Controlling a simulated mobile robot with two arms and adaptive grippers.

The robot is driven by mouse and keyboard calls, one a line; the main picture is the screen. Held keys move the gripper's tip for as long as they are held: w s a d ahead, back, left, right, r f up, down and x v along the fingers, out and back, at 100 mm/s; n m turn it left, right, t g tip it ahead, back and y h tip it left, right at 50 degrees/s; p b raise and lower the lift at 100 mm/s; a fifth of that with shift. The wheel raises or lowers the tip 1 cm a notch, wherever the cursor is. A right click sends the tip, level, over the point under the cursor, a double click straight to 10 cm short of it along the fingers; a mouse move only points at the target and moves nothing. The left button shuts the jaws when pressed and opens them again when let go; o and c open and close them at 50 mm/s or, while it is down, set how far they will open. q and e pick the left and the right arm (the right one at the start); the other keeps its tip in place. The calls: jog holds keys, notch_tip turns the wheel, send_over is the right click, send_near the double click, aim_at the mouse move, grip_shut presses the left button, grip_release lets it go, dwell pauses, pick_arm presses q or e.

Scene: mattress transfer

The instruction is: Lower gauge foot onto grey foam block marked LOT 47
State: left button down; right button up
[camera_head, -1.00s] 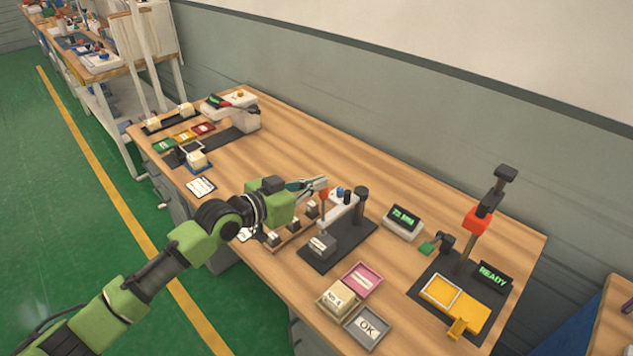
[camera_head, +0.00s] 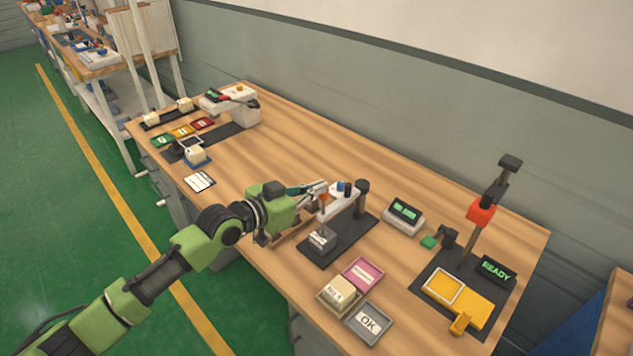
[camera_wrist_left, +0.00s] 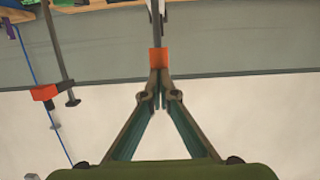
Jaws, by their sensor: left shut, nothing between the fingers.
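The grey foam block (camera_head: 319,238) sits on the gauge's dark base, its white label too small to read. The gauge (camera_head: 337,203) has a pale arm on a dark post, with an orange collar (camera_head: 324,197) on its thin upright rod. The rod's lower end is close over the block; I cannot tell whether the foot touches it. My left gripper (camera_head: 320,188) is at the collar, shut and empty. In the left wrist view its fingertips (camera_wrist_left: 159,98) meet just at the orange collar (camera_wrist_left: 158,58). My right gripper is out of view.
A display box (camera_head: 404,216) stands right of the gauge. A yellow fixture (camera_head: 468,302) with a READY sign is farther right. The middle back of the table is clear.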

pick_arm(q)
jog(key=shift+r, duration=0.1)
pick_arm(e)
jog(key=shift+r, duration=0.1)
pick_arm(q)
jog(key=s+a+r, duration=0.6)
jog(key=s, duration=0.1)
jog(key=shift+s+a+r, duration=0.2)
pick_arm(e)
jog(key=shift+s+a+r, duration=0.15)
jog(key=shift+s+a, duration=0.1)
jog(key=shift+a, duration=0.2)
